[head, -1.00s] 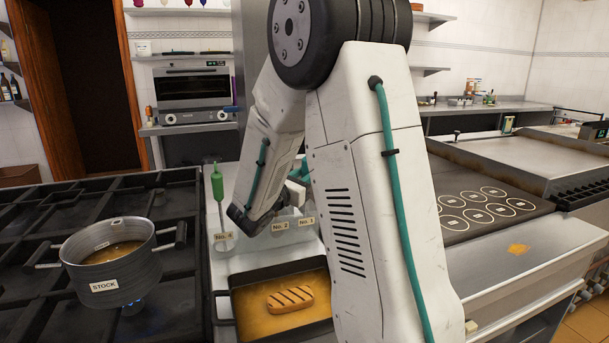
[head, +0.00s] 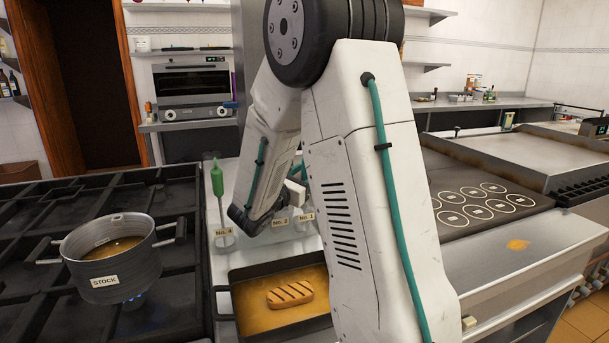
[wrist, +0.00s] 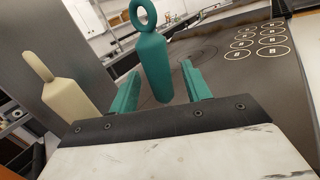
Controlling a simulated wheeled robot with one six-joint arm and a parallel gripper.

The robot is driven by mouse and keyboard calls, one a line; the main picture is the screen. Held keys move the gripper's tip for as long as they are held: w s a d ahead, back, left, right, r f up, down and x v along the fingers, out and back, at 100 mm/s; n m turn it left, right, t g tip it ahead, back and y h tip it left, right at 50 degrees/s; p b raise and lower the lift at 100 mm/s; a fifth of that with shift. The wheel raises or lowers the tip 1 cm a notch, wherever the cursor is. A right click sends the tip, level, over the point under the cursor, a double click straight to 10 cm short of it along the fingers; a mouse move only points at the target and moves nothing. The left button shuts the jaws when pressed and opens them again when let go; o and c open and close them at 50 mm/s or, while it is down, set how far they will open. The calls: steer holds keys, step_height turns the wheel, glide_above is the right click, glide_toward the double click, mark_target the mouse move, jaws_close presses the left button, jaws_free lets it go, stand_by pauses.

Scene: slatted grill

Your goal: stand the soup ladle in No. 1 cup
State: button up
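In the wrist view my gripper (wrist: 160,88) has its two teal fingers apart. A teal handle with a ring on top (wrist: 153,66) stands upright between or just beyond them, with a clear gap to the right finger. A cream handle (wrist: 68,98) stands to the left, outside the fingers. No ladle bowl shows, so I cannot tell which handle is the soup ladle's. In the head view the No. 1 cup (head: 305,224) is partly hidden by my arm, beside the No. 2 cup (head: 281,228). My gripper is mostly hidden there.
The No. 4 cup (head: 224,240) holds a green-handled utensil (head: 218,184). A pan with a grilled piece (head: 290,293) lies in front of the cups. The stock pot (head: 112,262) stands on the left burners. A flat plate with ringed circles (head: 480,206) is at right.

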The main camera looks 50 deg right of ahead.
steer(key=shift+a, duration=0.15)
steer(key=r+v, duration=0.1)
steer(key=v, duration=0.6)
steer(key=shift+a+f, duration=0.3)
steer(key=shift+f, duration=0.2)
steer(key=shift+s, duration=0.1)
